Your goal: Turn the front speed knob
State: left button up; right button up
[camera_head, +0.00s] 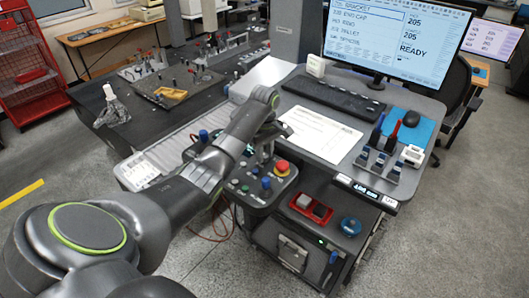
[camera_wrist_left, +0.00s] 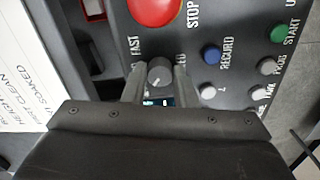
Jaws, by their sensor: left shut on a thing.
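The speed knob (camera_wrist_left: 159,71) is a dark grey round knob with a pale pointer line, by the FAST lettering on the control panel (camera_wrist_left: 225,25). In the left wrist view my left gripper (camera_wrist_left: 160,82) has one finger on each side of the knob and is shut on it. The pointer line is tilted. A small lit display shows just below the knob, between the fingers. In the head view my left gripper (camera_head: 260,154) is over the panel, and my arm and gripper hide the knob there.
A red stop button (camera_head: 282,167) sits close to the gripper; blue RECORD (camera_wrist_left: 211,54) and green START (camera_wrist_left: 279,33) buttons are on the panel. A desk with a paper (camera_head: 318,133), keyboard (camera_head: 335,97) and monitor (camera_head: 395,40) stands behind. The granite table (camera_head: 150,120) is at left.

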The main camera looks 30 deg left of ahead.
pick_arm(q)
jog(key=shift+m, duration=0.3)
jog(key=m, duration=1.4)
jog(key=shift+m, duration=2.5)
jog(key=o, duration=1)
jog(key=shift+w, duration=0.15)
